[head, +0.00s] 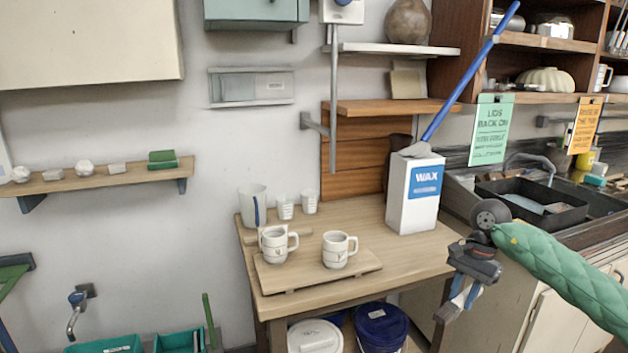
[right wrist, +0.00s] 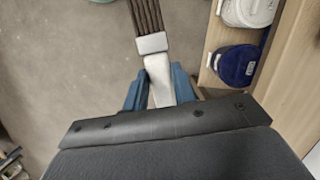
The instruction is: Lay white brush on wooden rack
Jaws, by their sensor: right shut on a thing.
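My right gripper (head: 466,292) is in front of the wooden table's right edge, below its top. In the right wrist view, its blue fingers (right wrist: 158,90) are shut on the white handle of the white brush (right wrist: 152,60), whose dark brown bristles point away from the gripper. In the head view the brush is mostly hidden by the gripper. A low wooden board (head: 350,268) on the table bears two white mugs. A small wooden piece (head: 304,233) lies behind the left mug, partly hidden. I cannot tell which of these is the wooden rack. My left gripper is out of view.
A white wax box (head: 405,210) with a long blue pole (head: 460,80) leaning above it stands at the table's back right. White cups (head: 285,208) stand at the back left. Lidded buckets (head: 381,325) sit under the table. A sink counter (head: 580,225) is at right.

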